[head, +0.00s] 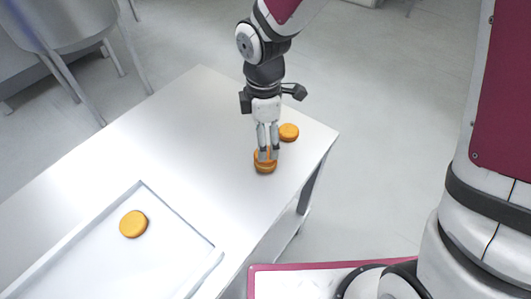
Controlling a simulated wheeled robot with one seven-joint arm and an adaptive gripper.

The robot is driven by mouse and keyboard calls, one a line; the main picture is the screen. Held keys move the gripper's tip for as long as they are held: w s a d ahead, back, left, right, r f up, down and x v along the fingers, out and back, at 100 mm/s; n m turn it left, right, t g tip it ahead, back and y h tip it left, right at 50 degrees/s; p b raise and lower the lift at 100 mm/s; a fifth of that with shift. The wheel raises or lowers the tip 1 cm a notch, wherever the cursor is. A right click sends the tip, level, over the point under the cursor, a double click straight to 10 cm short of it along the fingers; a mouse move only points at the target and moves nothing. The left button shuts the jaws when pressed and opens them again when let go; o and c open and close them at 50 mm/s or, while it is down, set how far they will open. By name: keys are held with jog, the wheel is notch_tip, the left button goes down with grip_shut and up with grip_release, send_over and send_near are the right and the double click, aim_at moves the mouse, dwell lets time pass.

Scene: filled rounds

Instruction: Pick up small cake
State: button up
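Small round orange-yellow cakes are in the head view. One cake (265,168) lies near the right side of the table, directly under my gripper (268,156). My gripper points down, and its two fingers overlap this cake in the picture with a narrow strip of orange between them. I cannot tell whether the fingers touch it or are just above it. A second cake (288,132) lies just behind and to the right, close to the table's right corner. A third cake (133,223) lies alone in the white tray.
The white table (190,120) has free room between the tray (180,215) at the lower left and the cakes at the right. The table's right edge is close to my gripper. A grey chair (75,25) stands on the floor at the upper left.

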aim_at(269, 165)
jog(key=shift+w+d+f, duration=0.1)
jog(key=shift+d+f, duration=0.1)
jog(key=shift+f, duration=1.8)
jog(key=shift+d+f, duration=0.15)
jog(key=shift+f, duration=1.8)
jog(key=c, duration=0.9)
